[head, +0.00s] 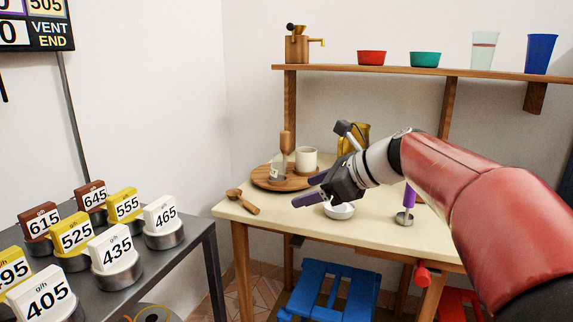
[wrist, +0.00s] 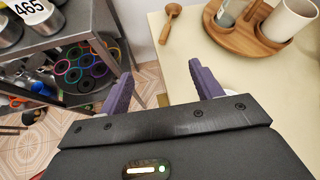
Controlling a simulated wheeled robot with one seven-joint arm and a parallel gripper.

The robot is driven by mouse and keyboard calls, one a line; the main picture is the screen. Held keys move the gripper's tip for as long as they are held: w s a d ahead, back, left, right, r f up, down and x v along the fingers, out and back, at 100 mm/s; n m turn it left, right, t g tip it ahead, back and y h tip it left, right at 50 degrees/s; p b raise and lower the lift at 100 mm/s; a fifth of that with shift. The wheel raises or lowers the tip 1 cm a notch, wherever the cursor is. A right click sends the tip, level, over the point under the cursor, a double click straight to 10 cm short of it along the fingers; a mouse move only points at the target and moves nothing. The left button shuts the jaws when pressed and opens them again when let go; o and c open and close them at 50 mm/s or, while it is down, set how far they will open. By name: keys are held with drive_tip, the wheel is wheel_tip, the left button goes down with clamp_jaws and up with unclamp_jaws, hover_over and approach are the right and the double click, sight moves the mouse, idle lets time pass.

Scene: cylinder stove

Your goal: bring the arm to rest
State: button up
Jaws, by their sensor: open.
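My gripper (head: 309,189) is at the end of my red and white arm, above the front of the cream table (head: 270,216). In the wrist view its two purple fingers (wrist: 163,88) are spread apart with nothing between them. It points toward the table's left edge, over the gap beside the dark shelf unit. A small white bowl (head: 340,211) is on the table just beyond and below the gripper in the head view, partly hidden by it.
A round wooden tray (head: 262,182) holds a white cup (head: 306,159) and a wooden-handled tool. A wooden scoop (head: 243,202) lies near the table's left edge. A purple-handled tamper (head: 405,216) stands at right. A dark stand (head: 180,262) with numbered blocks is at left; a blue stool (head: 330,290) is below.

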drive_tip(key=s+d+f+n+h, duration=0.3)
drive_tip(key=s+f+n, duration=0.2)
drive_tip(key=s+n, duration=0.2)
drive_tip(key=s+d+f+n+h, duration=0.3)
drive_tip(key=s+f+n, duration=0.3)
drive_tip(key=s, duration=0.5)
drive_tip(key=s+d+f+n+h, duration=0.4)
drive_tip(key=s+f+n, duration=0.2)
drive_tip(key=s+n, duration=0.3)
drive_tip(key=shift+f+g, duration=0.25)
drive_tip(key=shift+g, duration=0.05)
